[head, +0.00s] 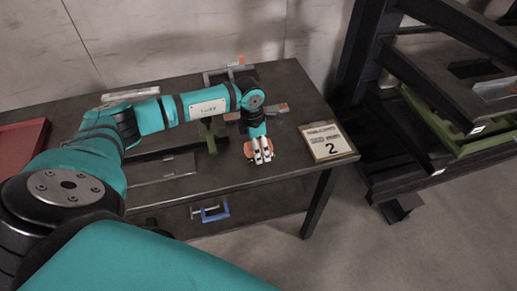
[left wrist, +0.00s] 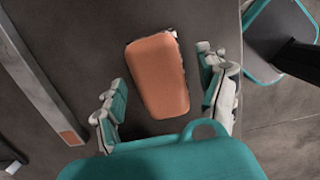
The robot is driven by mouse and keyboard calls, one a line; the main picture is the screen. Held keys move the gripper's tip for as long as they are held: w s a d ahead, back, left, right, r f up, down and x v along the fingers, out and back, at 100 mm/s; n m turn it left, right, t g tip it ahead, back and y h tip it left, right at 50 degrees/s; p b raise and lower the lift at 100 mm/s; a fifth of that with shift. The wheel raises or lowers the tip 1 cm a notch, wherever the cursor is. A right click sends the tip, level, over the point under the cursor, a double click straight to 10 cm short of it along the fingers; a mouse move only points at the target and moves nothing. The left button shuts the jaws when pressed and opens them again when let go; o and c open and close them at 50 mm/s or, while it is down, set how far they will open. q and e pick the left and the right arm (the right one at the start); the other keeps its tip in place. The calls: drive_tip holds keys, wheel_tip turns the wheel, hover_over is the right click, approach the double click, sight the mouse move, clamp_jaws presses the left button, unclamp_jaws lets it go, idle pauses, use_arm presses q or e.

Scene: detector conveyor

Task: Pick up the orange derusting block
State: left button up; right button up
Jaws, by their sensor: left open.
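The orange derusting block (left wrist: 158,75) lies on the dark table, seen from above in the left wrist view, with a pale ragged edge along its top and right side. In the head view only small orange parts of the block (head: 249,150) show around my fingers. My left gripper (head: 261,158) points down over the block. In the left wrist view the left gripper's fingers (left wrist: 163,95) stand open on either side of the block, with a gap to the left finger and a narrower one to the right finger. My right gripper is not in view.
A clipboard marked 2 (head: 328,142) lies right of my gripper near the table (head: 285,95) corner. Clamps and orange-ended tools (head: 279,108) lie behind the gripper. A red tray (head: 22,140) is at the left. A dark rack with a green tray (head: 440,130) stands at the right.

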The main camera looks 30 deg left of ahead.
sight(260, 144)
use_arm(q)
drive_tip(key=shift+c, duration=0.4)
drive_tip(key=c, duration=1.4)
drive_tip(key=shift+r+p, duration=0.35)
drive_tip(key=shift+p, duration=0.05)
wheel_tip(260, 144, up, 3)
drive_tip(key=shift+r+b, duration=0.1)
drive_tip(key=shift+b, duration=0.85)
drive_tip(key=shift+s+d+r+b, duration=0.25)
drive_tip(key=shift+s+d+b, duration=0.35)
drive_tip(key=shift+s+d, duration=1.3)
drive_tip(key=shift+s+d+r+b, duration=0.3)
drive_tip(key=shift+s+d+b, duration=0.35)
drive_tip(key=shift+s+d, duration=1.25)
drive_tip(key=shift+s+d+r+b, duration=0.25)
drive_tip(key=shift+s+d+b, duration=0.35)
drive_tip(key=shift+s+d, duration=1.3)
drive_tip(key=shift+s+a, duration=0.1)
drive_tip(key=shift+a, duration=0.05)
